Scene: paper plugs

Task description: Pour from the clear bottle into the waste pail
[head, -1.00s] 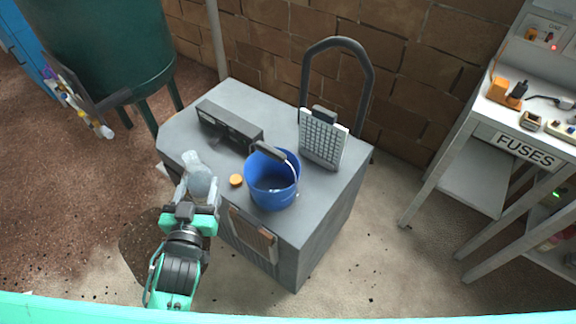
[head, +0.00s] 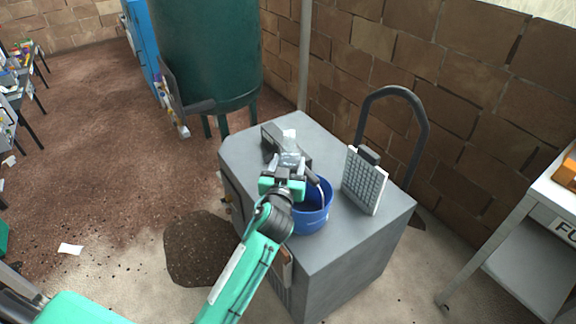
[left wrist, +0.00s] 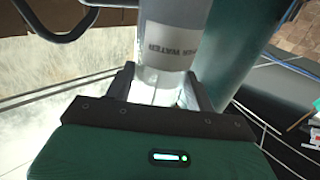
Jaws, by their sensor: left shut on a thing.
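My left gripper (head: 288,168) is shut on the clear bottle (head: 290,147), which sticks out past the fingers. In the head view the gripper and bottle are over the cabinet top, at the pail's back left. The left wrist view shows the bottle (left wrist: 168,45) between the two fingers, with part of a label reading "WATER" upside down. The blue waste pail (head: 316,218) stands upright on the cabinet. My left gripper and wrist cover its left part, and its inside is mostly hidden. I cannot tell the bottle's exact tilt or whether liquid flows. My right gripper is not in view.
The grey cabinet (head: 350,248) has a dark box (head: 270,142) at the back left, partly hidden, and a white gridded panel (head: 365,182) right of the pail. A dark hoop handle (head: 420,125) rises behind. A green tank (head: 207,60) stands behind left.

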